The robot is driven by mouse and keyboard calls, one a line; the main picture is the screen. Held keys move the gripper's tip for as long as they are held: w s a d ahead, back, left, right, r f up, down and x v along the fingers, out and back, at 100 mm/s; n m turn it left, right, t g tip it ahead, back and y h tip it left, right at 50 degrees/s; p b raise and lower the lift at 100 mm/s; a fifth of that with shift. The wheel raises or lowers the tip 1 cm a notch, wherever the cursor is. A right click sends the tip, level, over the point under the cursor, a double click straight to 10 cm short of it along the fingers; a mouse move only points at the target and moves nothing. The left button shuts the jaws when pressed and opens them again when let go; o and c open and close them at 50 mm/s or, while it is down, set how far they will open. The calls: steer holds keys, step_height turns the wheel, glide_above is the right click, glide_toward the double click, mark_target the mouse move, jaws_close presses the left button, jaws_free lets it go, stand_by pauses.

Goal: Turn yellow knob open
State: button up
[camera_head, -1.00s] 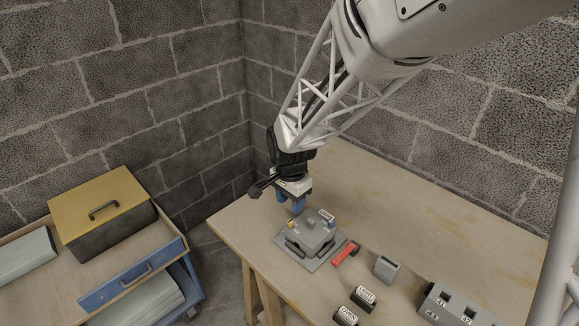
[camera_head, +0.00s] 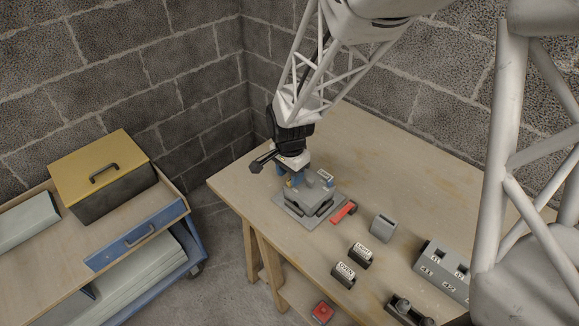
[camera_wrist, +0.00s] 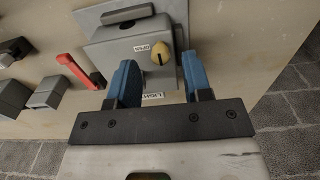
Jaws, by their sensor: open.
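The yellow knob (camera_wrist: 160,53) sits on the face of a grey box (camera_wrist: 118,48) with an "OPEN" label (camera_wrist: 143,47) beside it on the left. In the head view the box (camera_head: 314,192) stands on a grey base plate near the table's left edge, and the knob (camera_head: 289,183) is a small yellow spot. My gripper (camera_wrist: 160,72) is open, with its two blue fingers on either side of the knob in the wrist picture. I cannot tell whether the fingers touch it. Another label between the fingers is partly hidden by my gripper.
A red handle (camera_head: 343,212) lies right of the box. Further right are a grey block (camera_head: 383,228), labelled dark blocks (camera_head: 360,256) and a grey numbered unit (camera_head: 442,270). A cart with a yellow-lidded box (camera_head: 103,175) stands left. The table's back is clear.

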steer(key=shift+f, duration=1.3)
jaws_close()
